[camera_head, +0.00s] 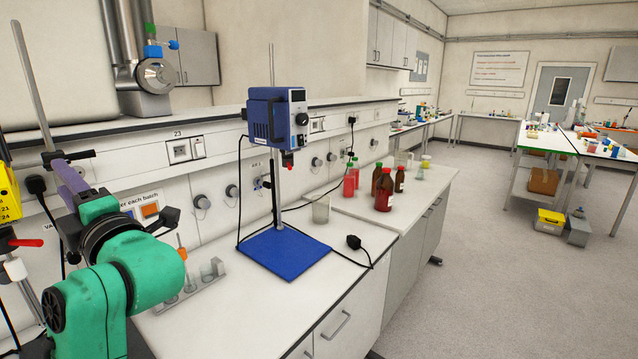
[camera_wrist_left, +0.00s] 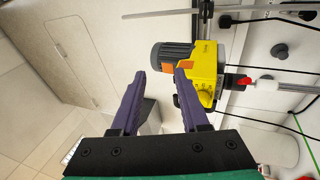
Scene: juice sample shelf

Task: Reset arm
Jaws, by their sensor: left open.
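My left arm comes in from the left in the head view, with green and black links above the near bench. My left gripper (camera_head: 66,176) has purple fingers that point up and away, beside the wall at the left edge. In the left wrist view my left gripper (camera_wrist_left: 165,69) is open, with two purple fingers apart and nothing between them. Beyond its right finger is a yellow and grey motor unit (camera_wrist_left: 206,72); in the head view a yellow unit (camera_head: 8,192) is cut off at the left edge. My right gripper is in neither view.
A blue stirrer (camera_head: 277,120) stands on a blue base plate (camera_head: 283,252) on the white bench. A glass beaker (camera_head: 321,209) and brown bottles (camera_head: 384,188) stand to the right. A small rack (camera_head: 190,292) is close to my arm.

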